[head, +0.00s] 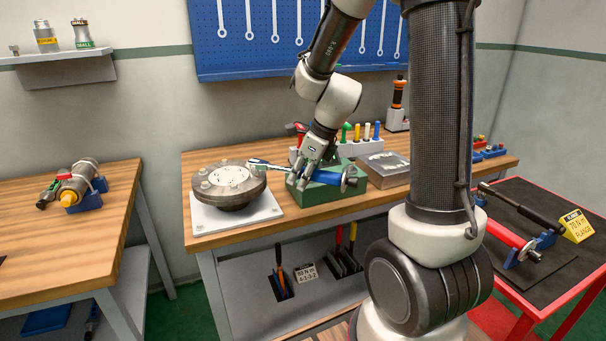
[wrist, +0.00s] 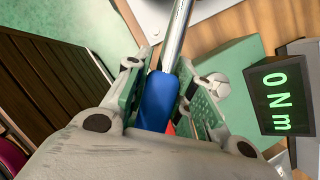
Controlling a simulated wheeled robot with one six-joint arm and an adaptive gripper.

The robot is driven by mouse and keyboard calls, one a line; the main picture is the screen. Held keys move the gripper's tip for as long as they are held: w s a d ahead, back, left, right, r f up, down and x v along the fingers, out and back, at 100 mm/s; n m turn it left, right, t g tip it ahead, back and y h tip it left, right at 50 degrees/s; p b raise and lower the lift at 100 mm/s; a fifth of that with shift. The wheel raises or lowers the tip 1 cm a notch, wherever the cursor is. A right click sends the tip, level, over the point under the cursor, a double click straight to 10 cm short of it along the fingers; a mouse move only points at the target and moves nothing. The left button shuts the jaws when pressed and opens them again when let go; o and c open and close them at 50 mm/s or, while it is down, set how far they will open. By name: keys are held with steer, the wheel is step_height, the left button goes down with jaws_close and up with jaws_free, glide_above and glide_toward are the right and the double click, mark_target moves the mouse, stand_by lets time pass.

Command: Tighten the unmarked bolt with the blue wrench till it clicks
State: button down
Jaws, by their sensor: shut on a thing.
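The blue wrench (head: 327,178) has a bright steel shaft and a blue handle. My gripper (head: 314,166) is shut on its handle, and the wrist view shows the blue handle (wrist: 157,100) between the green-padded fingers (wrist: 165,98). The wrench lies roughly level over a green block (head: 318,196). Its steel head points left to the right rim of a round grey flange (head: 229,183) on a white plate (head: 240,217). I cannot tell whether the head is on a bolt. Several bolts show on the flange; which is unmarked is too small to tell. A dark display (wrist: 282,95) reads 0 Nm.
A grey metal block (head: 388,168) and a rack of coloured tools (head: 362,137) stand on the bench right of and behind the gripper. A red wrench (head: 500,236) lies on the red cart beside a yellow sign (head: 575,225). The left bench (head: 40,245) holds a yellow-ended tool.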

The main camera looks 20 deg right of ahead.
steer(key=shift+s+a, duration=0.15)
steer(key=shift+s+a+m+h, duration=0.3)
steer(key=shift+s+a+m, duration=0.4)
steer(key=shift+m, duration=0.3)
steer(key=shift+w+a, duration=0.1)
steer(key=shift+s+a+m+t+h, duration=0.3)
steer(key=shift+s+a+m+t, duration=0.15)
steer(key=shift+a+m, duration=0.45)
steer(key=shift+w+d+n+g, duration=0.15)
steer(key=shift+w+d+n, duration=0.2)
steer(key=shift+d+n, duration=0.2)
steer(key=shift+w+d+n+g, duration=0.1)
steer(key=shift+w+d+n, duration=0.2)
steer(key=shift+d+n, duration=0.25)
steer(key=w+d+n+g+y, duration=0.1)
steer(key=w+d+n, duration=0.1)
steer(key=n, duration=0.1)
steer(key=shift+w+d+y, duration=0.3)
steer(key=shift+d, duration=0.1)
